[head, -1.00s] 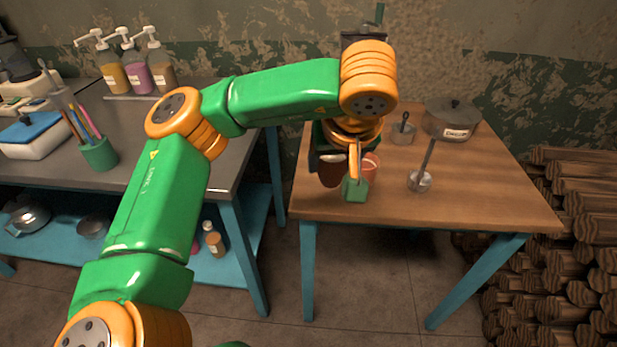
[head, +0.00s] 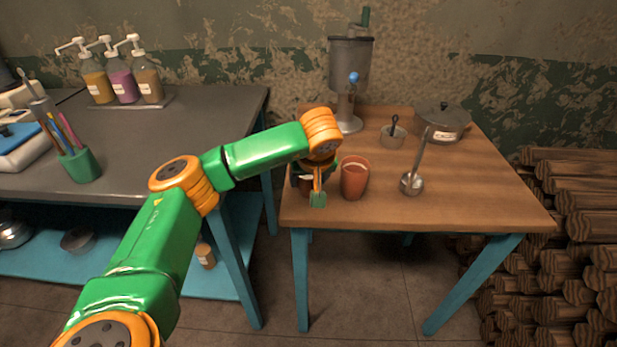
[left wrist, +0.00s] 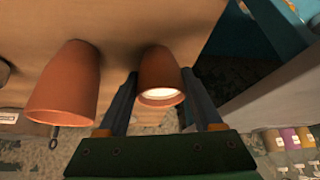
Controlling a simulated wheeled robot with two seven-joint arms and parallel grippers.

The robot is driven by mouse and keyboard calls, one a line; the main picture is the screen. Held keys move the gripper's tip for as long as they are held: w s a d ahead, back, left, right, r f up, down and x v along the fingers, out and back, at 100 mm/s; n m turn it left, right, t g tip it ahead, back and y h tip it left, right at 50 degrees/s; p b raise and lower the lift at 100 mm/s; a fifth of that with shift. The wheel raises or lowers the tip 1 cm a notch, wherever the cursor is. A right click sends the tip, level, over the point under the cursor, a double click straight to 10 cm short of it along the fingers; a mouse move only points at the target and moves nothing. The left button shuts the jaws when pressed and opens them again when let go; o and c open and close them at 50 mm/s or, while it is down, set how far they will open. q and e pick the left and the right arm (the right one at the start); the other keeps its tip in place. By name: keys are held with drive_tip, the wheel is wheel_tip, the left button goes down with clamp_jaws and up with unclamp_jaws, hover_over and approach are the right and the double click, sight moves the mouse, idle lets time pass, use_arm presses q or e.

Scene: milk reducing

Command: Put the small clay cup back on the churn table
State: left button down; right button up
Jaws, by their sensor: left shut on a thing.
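The small clay cup (left wrist: 160,72) is between the two fingers of my left gripper (left wrist: 160,98) in the left wrist view, with white liquid showing at its mouth. In the head view my left gripper (head: 308,184) is at the left front of the wooden churn table (head: 460,190), shut on this cup, which is mostly hidden by the gripper. I cannot tell whether its base touches the tabletop. A larger clay cup (head: 354,179) stands upright just to the right; it also shows in the left wrist view (left wrist: 66,84). My right gripper is not in view.
A metal churn (head: 350,70) stands at the table's back left. A small pot (head: 393,137), a lidded pot (head: 441,121) and a ladle (head: 412,184) are on the table. The right front is clear. A grey counter (head: 130,130) is at left; stacked logs (head: 580,230) are at right.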

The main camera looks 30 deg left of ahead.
use_arm(q)
drive_tip(key=shift+c, duration=0.2)
unclamp_jaws()
drive_tip(key=shift+d+r, duration=0.1)
drive_tip(key=shift+r, duration=0.25)
drive_tip(key=p+v, duration=0.1)
drive_tip(key=v, duration=1)
drive_tip(key=shift+r+p, duration=0.25)
drive_tip(key=shift+p, duration=0.05)
drive_tip(key=shift+s+d, duration=0.1)
